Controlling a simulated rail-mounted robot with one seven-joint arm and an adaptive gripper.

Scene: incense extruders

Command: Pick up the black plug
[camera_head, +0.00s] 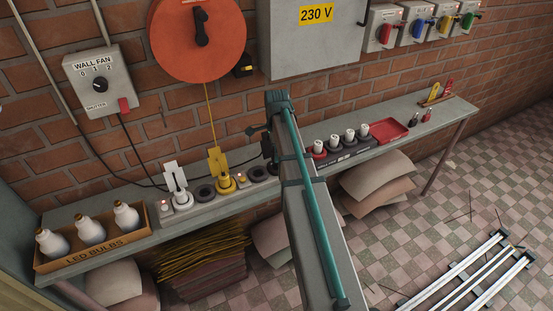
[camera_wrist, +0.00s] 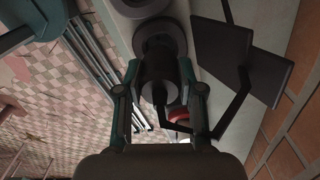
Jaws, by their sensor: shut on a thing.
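The black plug (camera_wrist: 157,82) sits between the two fingers of my gripper (camera_wrist: 158,76) in the wrist view. The fingers are closed against its sides. A dark round socket (camera_wrist: 160,37) lies just beyond the plug's far end; I cannot tell whether the two touch. A dark flat plate (camera_wrist: 240,58) shows to the right of the plug. In the head view my arm hides much of the gripper, and the plug is too dark and small there to make out clearly.
A white plug (camera_head: 181,196) and a yellow plug (camera_head: 223,181) stand on the grey socket strip to the left. An LED bulbs box (camera_head: 95,255) is at the shelf's left end. Small white-topped parts and a red tray (camera_head: 389,130) stand right of my arm. The brick wall is close behind.

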